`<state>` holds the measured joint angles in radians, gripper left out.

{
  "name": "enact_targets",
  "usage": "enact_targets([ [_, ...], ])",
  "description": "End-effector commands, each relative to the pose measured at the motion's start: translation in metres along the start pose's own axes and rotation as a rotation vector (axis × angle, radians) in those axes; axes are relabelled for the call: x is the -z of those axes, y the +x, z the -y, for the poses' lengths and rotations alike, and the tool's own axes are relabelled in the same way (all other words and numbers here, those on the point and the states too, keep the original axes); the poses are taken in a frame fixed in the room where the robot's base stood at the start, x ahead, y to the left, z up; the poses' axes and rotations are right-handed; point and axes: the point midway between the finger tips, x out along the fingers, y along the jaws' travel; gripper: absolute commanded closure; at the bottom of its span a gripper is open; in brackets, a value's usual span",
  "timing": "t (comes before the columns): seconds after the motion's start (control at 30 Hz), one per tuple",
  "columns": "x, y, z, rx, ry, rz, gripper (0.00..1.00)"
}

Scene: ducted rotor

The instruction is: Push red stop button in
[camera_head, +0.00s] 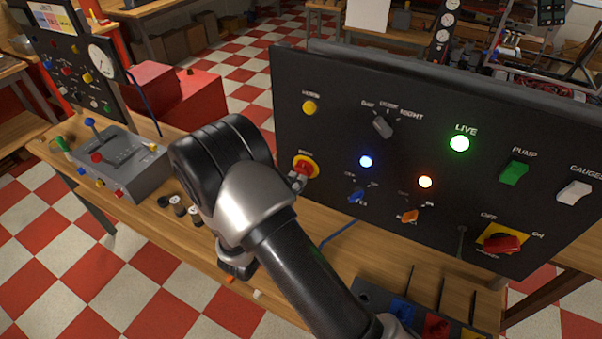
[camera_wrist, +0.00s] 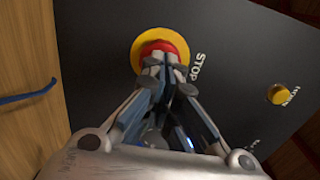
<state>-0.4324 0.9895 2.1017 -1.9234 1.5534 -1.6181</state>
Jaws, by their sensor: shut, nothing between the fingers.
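The red stop button (camera_head: 304,168) sits on a yellow round plate on the left part of the upright black panel (camera_head: 330,110). It also shows in the wrist view (camera_wrist: 158,48), with the word STOP printed beside it. My gripper (camera_wrist: 163,62) is shut with nothing between its fingers. Its fingertips overlap the lower part of the red button in the wrist view and look to be at or very near its face; I cannot tell how far in the button is. In the head view, my arm hides most of the gripper, and only its fingertips (camera_head: 297,181) show by the button.
The panel carries a yellow button (camera_head: 309,107), a grey selector (camera_head: 382,126), lit blue, orange and green lamps, a green pump switch (camera_head: 513,172) and a red-yellow rotary switch (camera_head: 502,243). A grey control box (camera_head: 130,160) stands left on the wooden bench.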

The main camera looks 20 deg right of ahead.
Motion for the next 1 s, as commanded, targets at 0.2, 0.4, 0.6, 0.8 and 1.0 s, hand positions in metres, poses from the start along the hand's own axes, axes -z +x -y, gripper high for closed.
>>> enact_targets([
  [0.2,0.0,0.0,0.0,0.0,0.0,0.0,1.0],
  [0.4,0.0001,0.0005,0.0,0.0,0.0,0.0,1.0],
  [0.6,0.0001,0.003,0.0,0.0,0.0,-0.001,1.0],
  [0.8,0.0,0.006,-0.0001,0.0,0.0,0.0,1.0],
  [1.0,-0.0001,0.0092,-0.0001,0.0,0.0,0.0,1.0],
])
